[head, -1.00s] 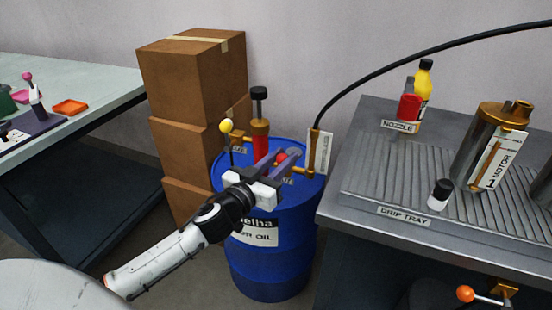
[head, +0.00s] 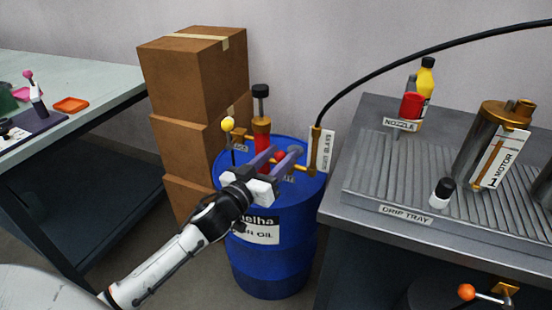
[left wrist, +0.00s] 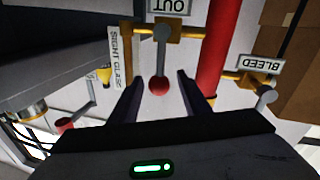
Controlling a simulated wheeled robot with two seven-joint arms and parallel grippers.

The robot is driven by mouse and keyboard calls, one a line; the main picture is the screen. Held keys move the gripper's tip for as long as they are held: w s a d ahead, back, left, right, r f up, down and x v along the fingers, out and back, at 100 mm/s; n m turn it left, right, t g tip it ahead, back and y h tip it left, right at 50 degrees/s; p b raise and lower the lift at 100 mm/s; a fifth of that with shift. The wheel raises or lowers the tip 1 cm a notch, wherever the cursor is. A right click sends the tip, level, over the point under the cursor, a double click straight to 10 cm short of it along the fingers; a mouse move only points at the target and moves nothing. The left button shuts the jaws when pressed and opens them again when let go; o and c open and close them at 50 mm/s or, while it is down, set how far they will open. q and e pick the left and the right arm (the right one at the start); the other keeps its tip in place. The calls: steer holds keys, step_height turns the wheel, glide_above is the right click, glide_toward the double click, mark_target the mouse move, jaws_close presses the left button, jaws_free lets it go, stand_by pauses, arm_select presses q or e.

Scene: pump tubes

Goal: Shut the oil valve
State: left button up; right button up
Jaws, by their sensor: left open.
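My left gripper (head: 277,156) is open over the top of the blue oil drum (head: 275,235). A red ball knob (head: 280,158) on a short grey lever shows between its fingers. In the left wrist view, which looks upside down, the red knob (left wrist: 159,87) sits between the fingertips (left wrist: 160,79), with a gap on each side. Its lever (left wrist: 162,58) runs to a brass valve under the "OUT" label (left wrist: 169,6). A yellow knob (head: 228,124) stands on another lever, on the "BLEED" side. My right gripper does not show.
The red pump tube (left wrist: 212,50) and the brass sight glass (head: 314,150) stand close to the fingers. Cardboard boxes (head: 185,85) are stacked behind left. A bench with a drip tray (head: 375,185) is right. An orange-knobbed lever (head: 466,292) shows below it.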

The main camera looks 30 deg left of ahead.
arm_select(q)
steer(key=s, duration=1)
steer(key=shift+s+a+f+p, duration=0.15)
steer(key=shift+a+p, duration=0.05)
steer(key=shift+p, duration=0.25)
